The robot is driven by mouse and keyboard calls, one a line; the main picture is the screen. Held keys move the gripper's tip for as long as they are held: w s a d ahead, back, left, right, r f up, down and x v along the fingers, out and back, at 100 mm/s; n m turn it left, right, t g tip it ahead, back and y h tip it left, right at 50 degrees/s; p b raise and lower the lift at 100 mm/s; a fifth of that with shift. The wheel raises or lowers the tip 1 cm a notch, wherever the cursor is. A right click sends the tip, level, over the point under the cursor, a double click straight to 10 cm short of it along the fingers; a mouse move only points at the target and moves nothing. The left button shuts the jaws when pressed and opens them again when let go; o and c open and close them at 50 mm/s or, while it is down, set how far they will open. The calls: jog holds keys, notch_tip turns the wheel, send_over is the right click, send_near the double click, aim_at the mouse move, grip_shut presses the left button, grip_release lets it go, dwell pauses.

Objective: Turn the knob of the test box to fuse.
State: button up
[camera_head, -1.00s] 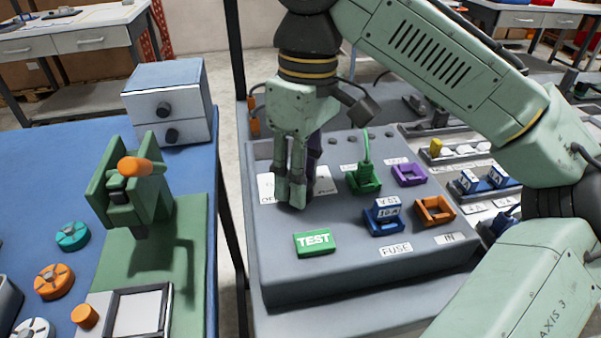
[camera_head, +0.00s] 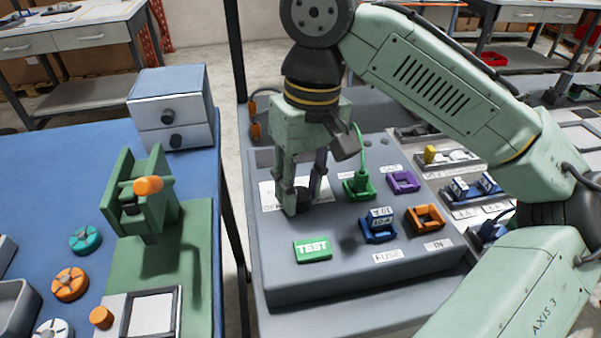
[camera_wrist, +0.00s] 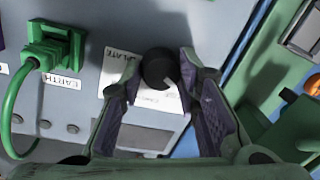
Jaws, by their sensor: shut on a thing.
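The grey test box (camera_head: 345,265) stands on the bench in the head view. Its dark round knob (camera_head: 302,196) sits on a white label plate at the box's left side. My gripper (camera_head: 303,197) points down with its two fingers on either side of the knob, shut on it. In the wrist view the knob (camera_wrist: 158,68) shows between the fingertips (camera_wrist: 160,72). A pale pointer line on it points to the lower right in that view. The white plate (camera_wrist: 148,97) carries words; "PLATE" shows, others are unclear or hidden by the fingers.
The box also bears a green TEST button (camera_head: 313,248), a green plug with cable (camera_head: 359,187), a purple socket (camera_head: 404,182), a blue fuse piece (camera_head: 379,225) and an orange socket (camera_head: 426,219). A green fixture (camera_head: 140,195) stands on the blue table at left.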

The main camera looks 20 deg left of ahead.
aim_at(309, 192)
jog(key=shift+m+p, duration=0.95)
jog(key=shift+m, duration=0.75)
jog(key=o, duration=1.2)
jog(key=shift+c, duration=0.2)
notch_tip(309, 192, up, 12)
jog(key=d, duration=0.1)
jog(key=shift+w, duration=0.3)
jog(key=shift+s+f, duration=0.1)
